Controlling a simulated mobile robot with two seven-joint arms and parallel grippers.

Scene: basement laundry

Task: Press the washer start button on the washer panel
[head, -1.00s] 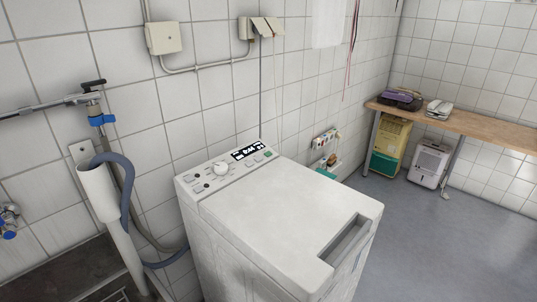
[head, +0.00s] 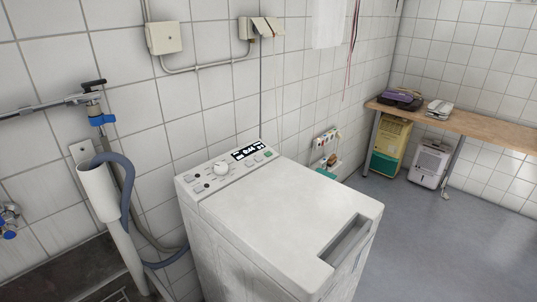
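A white top-loading washer (head: 275,222) stands against the tiled wall in the middle of the head view. Its control panel (head: 233,167) runs along the back of the top, with a round white dial (head: 221,167), a lit dark display (head: 245,153) and several small buttons. A green button (head: 268,154) sits at the panel's right end. I cannot read the button labels. The lid is closed, with a recessed handle (head: 346,240) at its front. Neither of my grippers shows in the view.
A grey drain hose (head: 127,190) and a white standpipe (head: 110,205) are left of the washer. A wooden bench (head: 475,124) stands at the right, with a yellow-green appliance (head: 390,147) and a white dehumidifier (head: 430,163) below it. The grey floor (head: 450,240) right of the washer is clear.

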